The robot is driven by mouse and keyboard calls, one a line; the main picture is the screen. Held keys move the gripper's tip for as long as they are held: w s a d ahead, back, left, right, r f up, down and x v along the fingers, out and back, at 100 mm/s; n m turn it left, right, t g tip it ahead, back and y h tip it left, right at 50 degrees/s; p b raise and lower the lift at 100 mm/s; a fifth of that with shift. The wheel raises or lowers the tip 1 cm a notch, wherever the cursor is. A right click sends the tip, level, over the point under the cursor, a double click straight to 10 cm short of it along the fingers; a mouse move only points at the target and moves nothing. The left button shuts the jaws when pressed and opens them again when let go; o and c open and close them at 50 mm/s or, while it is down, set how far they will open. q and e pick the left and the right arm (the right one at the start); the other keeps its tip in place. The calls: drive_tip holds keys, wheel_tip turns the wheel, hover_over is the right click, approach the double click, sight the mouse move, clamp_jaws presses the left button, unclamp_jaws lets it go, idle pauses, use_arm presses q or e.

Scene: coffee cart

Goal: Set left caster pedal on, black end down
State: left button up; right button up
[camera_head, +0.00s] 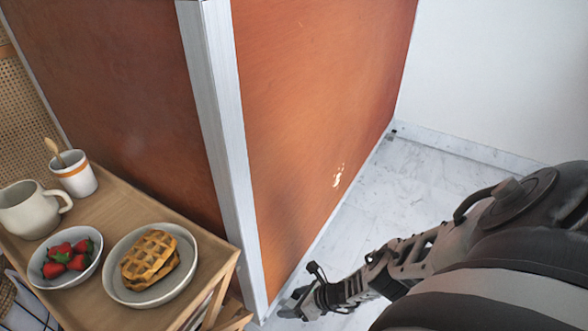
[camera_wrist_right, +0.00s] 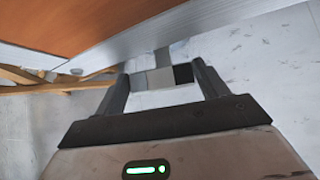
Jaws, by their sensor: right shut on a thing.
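My right gripper (camera_head: 293,303) is low by the floor, near the bottom of the orange panel's corner. In the right wrist view its two fingers (camera_wrist_right: 160,72) stand apart, shut on a small piece that spans them. This piece, which looks like the caster pedal (camera_wrist_right: 158,80), has a light grey part in the middle and a black end (camera_wrist_right: 183,73) at the right finger. It looks roughly level in that view. I cannot make out the caster it belongs to. In the head view the piece is too small to tell. My left gripper is not in view.
The orange panel (camera_head: 310,110) with a white corner post (camera_head: 222,130) stands beside my right arm. A wooden side table (camera_head: 215,255) at left holds a waffle plate (camera_head: 118,288), strawberries (camera_head: 66,258) and cups. Marble floor (camera_head: 410,185) is clear right of the panel.

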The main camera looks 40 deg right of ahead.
idle(0.6)
drive_tip(key=o, duration=1)
drive_tip(key=shift+r, duration=0.15)
drive_tip(key=shift+s+d+r+p, duration=0.2)
drive_tip(key=shift+s+r+p, duration=0.05)
drive_tip(key=shift+p, duration=0.15)
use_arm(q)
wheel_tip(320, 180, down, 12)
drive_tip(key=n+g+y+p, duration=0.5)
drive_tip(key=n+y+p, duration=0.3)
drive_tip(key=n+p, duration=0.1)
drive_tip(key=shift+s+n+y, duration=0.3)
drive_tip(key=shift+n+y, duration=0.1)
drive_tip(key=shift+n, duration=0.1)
use_arm(e)
drive_tip(key=shift+v, duration=7.5)
